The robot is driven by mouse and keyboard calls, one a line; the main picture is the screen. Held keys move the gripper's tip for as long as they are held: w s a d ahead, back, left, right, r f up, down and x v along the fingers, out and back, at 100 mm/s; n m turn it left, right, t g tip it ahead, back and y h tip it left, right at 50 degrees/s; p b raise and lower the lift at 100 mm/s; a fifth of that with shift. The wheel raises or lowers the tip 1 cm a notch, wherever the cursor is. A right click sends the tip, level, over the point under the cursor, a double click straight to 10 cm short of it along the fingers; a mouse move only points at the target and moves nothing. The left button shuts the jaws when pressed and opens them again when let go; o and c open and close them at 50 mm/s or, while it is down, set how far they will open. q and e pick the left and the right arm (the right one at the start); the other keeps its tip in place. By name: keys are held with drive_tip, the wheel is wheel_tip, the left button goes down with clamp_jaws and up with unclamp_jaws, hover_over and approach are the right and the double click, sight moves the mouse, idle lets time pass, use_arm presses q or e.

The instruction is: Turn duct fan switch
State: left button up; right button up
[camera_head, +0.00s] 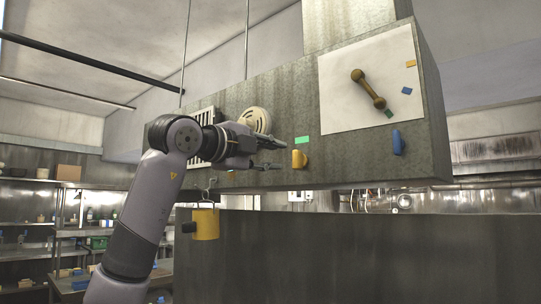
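A steel duct (280,108) hangs overhead. On its face are a yellow knob (299,159) under a green label (302,140) and a blue knob (397,143) further right. The view does not settle which of these is the fan switch. My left gripper (276,144) is just left of the yellow knob, pointing right, apparently apart from it. Its fingers are small and seen edge-on, so their opening is unclear. My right gripper is out of view.
A round cream vent (256,120) and a slatted grille (200,127) are partly behind my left arm. A steel panel (350,255) fills the lower right. Shelves stand at far left.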

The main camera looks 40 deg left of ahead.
sight(294, 156)
use_arm(q)
drive_tip(key=w+p, duration=0.1)
drive_tip(key=w, duration=0.1)
drive_tip(key=w+p, duration=0.1)
drive_tip(key=w, duration=0.3)
drive_tip(key=shift+d+r+p, duration=0.1)
drive_tip(key=shift+d+p, duration=0.15)
drive_tip(key=shift+p, duration=0.15)
drive_tip(key=shift+s+a+r, duration=0.1)
drive_tip(key=shift+r, duration=0.05)
drive_tip(key=shift+r+p, duration=0.15)
drive_tip(key=shift+p, duration=0.15)
drive_tip(key=o, duration=0.3)
drive_tip(key=c, duration=0.4)
drive_tip(key=shift+c, duration=0.2)
